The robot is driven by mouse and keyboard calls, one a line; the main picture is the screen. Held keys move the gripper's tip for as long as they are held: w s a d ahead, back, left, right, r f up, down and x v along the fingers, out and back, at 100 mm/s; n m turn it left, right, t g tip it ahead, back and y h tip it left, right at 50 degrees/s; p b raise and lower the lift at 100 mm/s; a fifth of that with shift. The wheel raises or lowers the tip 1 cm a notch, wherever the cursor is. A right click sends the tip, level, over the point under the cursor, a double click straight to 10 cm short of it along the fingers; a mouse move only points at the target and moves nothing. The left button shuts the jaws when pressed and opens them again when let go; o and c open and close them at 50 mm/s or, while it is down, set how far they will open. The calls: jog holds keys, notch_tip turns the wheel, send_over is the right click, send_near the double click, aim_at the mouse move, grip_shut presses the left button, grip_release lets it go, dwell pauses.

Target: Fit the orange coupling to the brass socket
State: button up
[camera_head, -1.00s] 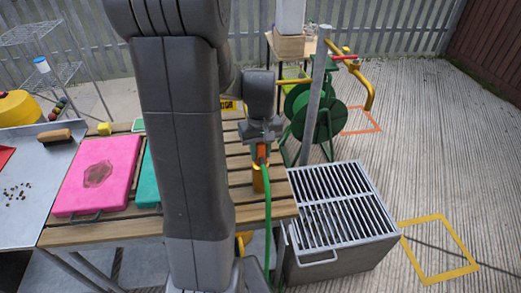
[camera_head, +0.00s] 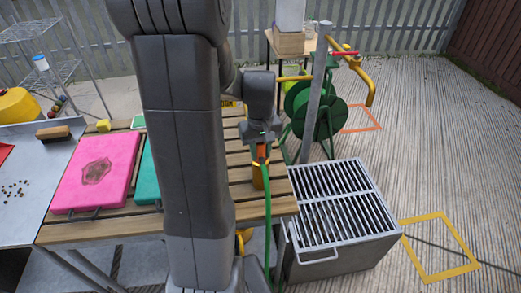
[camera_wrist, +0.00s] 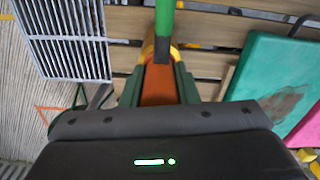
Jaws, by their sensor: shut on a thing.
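My gripper (camera_head: 261,143) points down over the slatted table and is shut on the orange coupling (camera_head: 262,152). The coupling also shows between the fingers in the wrist view (camera_wrist: 159,84), with the green hose (camera_wrist: 165,18) running from it. The brass socket (camera_head: 260,180) stands on the table just below the coupling. In the wrist view a little of the brass (camera_wrist: 148,48) shows behind the hose and coupling. I cannot tell whether the coupling touches the socket or is seated in it. The hose hangs down over the front table edge in the head view.
The slatted table (camera_head: 120,230) carries a pink pad (camera_head: 95,175) and a teal pad (camera_head: 148,180) at left. A metal grated box (camera_head: 345,250) stands right of the table. Behind it are a grey post (camera_head: 315,100) and a green hose reel (camera_head: 330,115). Open floor lies at right.

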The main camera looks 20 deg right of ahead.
jog(key=o, duration=1)
jog(key=shift+r, duration=0.1)
notch_tip(320, 180, up, 14)
jog(key=shift+f+p, duration=0.2)
jog(key=shift+p, duration=0.15)
jog(key=shift+f, duration=0.1)
notch_tip(320, 180, down, 14)
jog(key=shift+r+b, duration=0.15)
jog(key=shift+b, duration=0.15)
jog(key=shift+r, duration=0.2)
